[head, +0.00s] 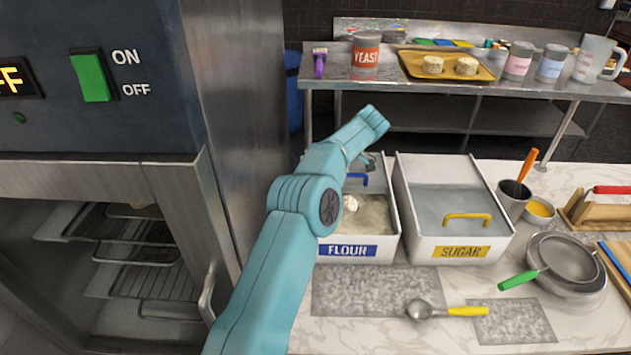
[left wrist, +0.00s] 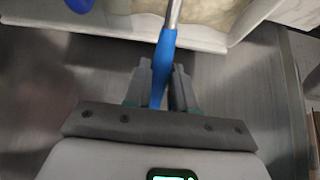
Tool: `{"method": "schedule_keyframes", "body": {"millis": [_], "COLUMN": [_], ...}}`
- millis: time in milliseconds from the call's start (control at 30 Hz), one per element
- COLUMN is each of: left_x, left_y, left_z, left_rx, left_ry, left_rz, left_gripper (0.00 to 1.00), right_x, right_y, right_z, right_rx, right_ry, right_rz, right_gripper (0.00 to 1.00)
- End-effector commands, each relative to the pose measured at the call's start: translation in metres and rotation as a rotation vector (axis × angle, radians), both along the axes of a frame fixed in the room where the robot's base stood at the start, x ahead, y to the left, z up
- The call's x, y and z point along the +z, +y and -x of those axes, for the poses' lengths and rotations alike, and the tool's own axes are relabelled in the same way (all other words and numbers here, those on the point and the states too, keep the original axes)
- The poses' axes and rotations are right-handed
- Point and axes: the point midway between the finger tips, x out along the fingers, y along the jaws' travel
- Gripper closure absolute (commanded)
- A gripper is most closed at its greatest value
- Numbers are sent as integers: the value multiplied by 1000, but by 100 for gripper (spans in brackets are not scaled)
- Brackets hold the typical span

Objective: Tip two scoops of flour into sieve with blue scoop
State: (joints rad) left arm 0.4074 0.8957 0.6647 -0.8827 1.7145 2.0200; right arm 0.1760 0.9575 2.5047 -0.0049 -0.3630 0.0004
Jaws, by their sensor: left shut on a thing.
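My left gripper (left wrist: 160,88) is shut on the blue handle of the blue scoop (left wrist: 163,62). The scoop's metal shaft runs up out of the left wrist view, so its bowl is hidden there. In the head view my left arm reaches over the flour bin (head: 346,250), and my left gripper (head: 368,160) is partly hidden behind the wrist. Flour (head: 375,215) shows in the open front part of the bin, with a small white mound (head: 350,203) that may be the scoop's load. The sieve (head: 565,258), with a green handle, rests over a bowl at right. My right gripper is not in view.
The sugar bin (head: 460,250) stands closed beside the flour bin. A yellow-handled scoop (head: 445,311) lies on the front counter. An oven (head: 130,240) is close on the left.

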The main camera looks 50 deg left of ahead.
Motion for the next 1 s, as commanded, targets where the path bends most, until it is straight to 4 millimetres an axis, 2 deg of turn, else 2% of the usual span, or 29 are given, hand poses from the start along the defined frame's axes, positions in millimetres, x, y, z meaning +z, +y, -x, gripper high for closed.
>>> {"method": "schedule_keyframes", "body": {"millis": [33,200,367,1000], "left_x": [8,20,25,78], "left_y": [0,0,0,1], "left_z": [0,0,0,0], "left_rx": [0,-1,1,3], "left_ry": [-1,-1,-12,-246], "left_rz": [-1,-1,8,215], "left_gripper": [100,100,100,100], "right_x": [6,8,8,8], "right_y": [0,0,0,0], "right_z": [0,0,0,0], "right_rx": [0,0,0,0], "right_ry": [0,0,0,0], "right_rz": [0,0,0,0], "right_gripper": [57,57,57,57]}}
